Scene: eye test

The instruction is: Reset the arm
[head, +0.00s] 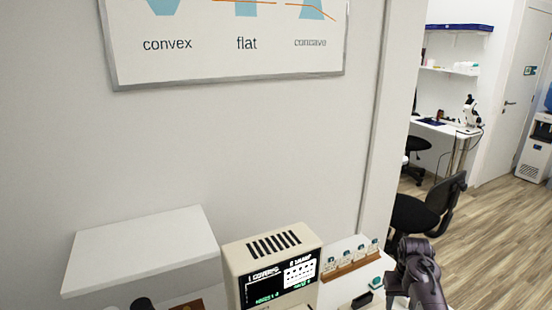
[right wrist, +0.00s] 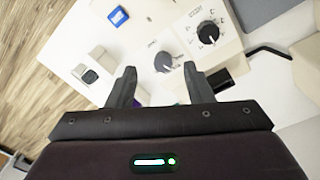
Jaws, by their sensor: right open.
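My right arm, dark purple, comes in at the lower right of the head view, beside the white bench; its fingertips cannot be made out there. In the right wrist view my right gripper (right wrist: 160,80) shows two dark fingers spread apart with nothing held between them. The fingers point toward a pale panel (right wrist: 140,30) with a grey knob (right wrist: 165,62) and a black dial (right wrist: 208,33). Whether the fingers touch the panel cannot be told. My left gripper is not in view.
A beige instrument (head: 272,262) with a lit screen stands beside a white box (head: 145,250) against the wall. A wooden rack (head: 350,264) with small items is close to my right arm. A black chair (head: 428,212) stands on open floor at the right.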

